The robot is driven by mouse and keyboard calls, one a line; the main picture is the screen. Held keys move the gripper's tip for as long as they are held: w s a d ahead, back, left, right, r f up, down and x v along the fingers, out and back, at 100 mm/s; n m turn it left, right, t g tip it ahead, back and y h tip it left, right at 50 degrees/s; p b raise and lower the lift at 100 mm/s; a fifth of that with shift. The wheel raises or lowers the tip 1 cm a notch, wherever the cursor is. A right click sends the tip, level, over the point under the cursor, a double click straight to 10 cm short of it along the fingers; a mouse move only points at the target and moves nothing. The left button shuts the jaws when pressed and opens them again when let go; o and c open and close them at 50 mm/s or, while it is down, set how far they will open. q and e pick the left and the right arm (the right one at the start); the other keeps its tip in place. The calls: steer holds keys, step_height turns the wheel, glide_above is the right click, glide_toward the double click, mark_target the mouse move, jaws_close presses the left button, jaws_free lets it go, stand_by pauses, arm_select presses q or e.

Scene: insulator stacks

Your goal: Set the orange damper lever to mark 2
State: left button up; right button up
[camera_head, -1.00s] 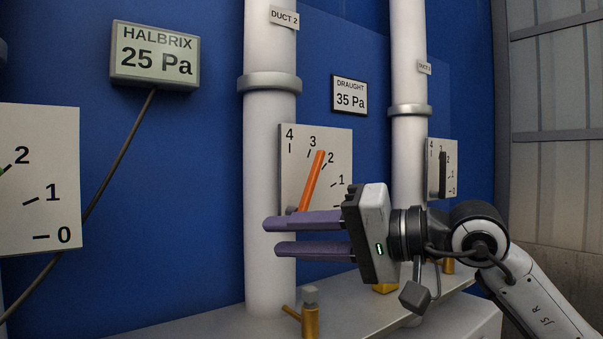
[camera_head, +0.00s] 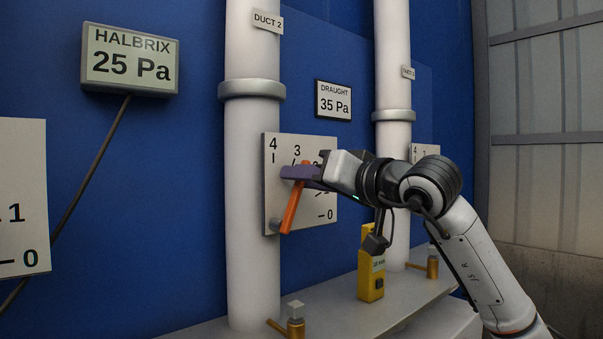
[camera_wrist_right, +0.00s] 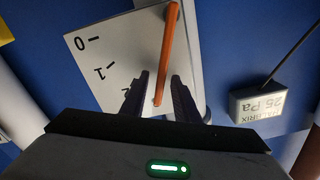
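The orange damper lever (camera_head: 291,208) sits on the white scale plate (camera_head: 270,150) fixed to the DUCT 2 pipe. It slants up and right from its pivot at the plate's lower left, its upper end near the 3 side. My gripper hides the 2 mark in the head view. My right gripper (camera_head: 300,173) is at the lever's upper part. In the right wrist view, the lever (camera_wrist_right: 166,60) runs between the two spread fingers (camera_wrist_right: 158,97), with gaps showing on both sides. My left gripper is not in view.
A DRAUGHT display (camera_head: 333,101) reads 35 Pa and a HALBRIX display (camera_head: 130,60) reads 25 Pa. A yellow device (camera_head: 371,280) and brass valves (camera_head: 295,325) stand on the grey ledge (camera_head: 335,318). Another duct (camera_head: 393,60) with a scale plate stands behind my right arm.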

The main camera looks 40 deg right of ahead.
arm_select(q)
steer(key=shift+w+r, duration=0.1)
arm_select(e)
steer(key=shift+w, duration=0.25)
jaws_close()
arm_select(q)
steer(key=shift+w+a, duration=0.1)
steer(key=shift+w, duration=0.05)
